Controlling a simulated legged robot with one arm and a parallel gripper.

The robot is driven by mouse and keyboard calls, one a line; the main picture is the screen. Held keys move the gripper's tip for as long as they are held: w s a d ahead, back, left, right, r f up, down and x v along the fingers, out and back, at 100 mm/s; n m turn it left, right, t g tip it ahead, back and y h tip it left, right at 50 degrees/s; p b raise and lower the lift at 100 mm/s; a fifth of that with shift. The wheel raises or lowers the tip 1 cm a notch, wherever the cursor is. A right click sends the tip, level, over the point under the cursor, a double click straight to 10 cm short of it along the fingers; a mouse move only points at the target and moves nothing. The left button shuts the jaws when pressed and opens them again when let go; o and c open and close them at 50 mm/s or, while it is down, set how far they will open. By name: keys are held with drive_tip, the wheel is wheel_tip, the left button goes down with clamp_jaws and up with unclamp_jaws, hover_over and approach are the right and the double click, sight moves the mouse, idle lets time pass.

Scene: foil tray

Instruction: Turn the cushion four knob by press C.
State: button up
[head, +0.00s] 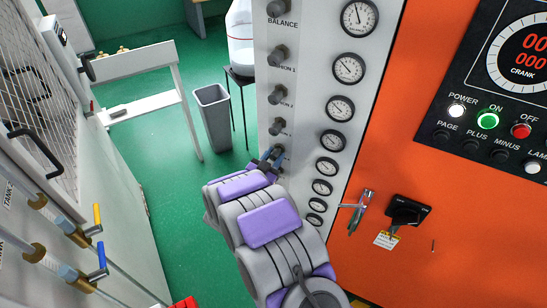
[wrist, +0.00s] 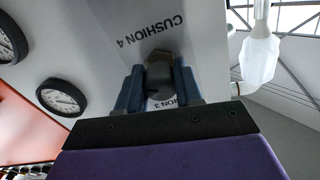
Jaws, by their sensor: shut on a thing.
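The cushion four knob (wrist: 159,76) is a dark round knob on the light panel, with the label CUSHION 4 (wrist: 150,30) upside down above it in the wrist view. My gripper (wrist: 159,88) has its two blue-grey fingers on either side of the knob, shut on it. In the head view my gripper (head: 272,156) is at the lowest visible knob of the panel's left column, and my arm and fingers hide most of that knob. The knob's turn angle cannot be told. The label CUSHION 3 shows partly below the fingers in the wrist view.
Other knobs (head: 277,96) rise in a column above my gripper, with round gauges (head: 340,108) to their right. A grey bin (head: 213,115) stands on the green floor at left.

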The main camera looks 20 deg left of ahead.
drive_tip(key=shift+f, duration=0.2)
drive_tip(key=shift+c, duration=1.4)
drive_tip(key=shift+f, duration=0.1)
drive_tip(key=shift+c, duration=0.2)
drive_tip(key=shift+s, duration=0.1)
drive_tip(key=o, duration=1)
drive_tip(key=shift+a, duration=0.25)
drive_tip(key=shift+d, duration=0.15)
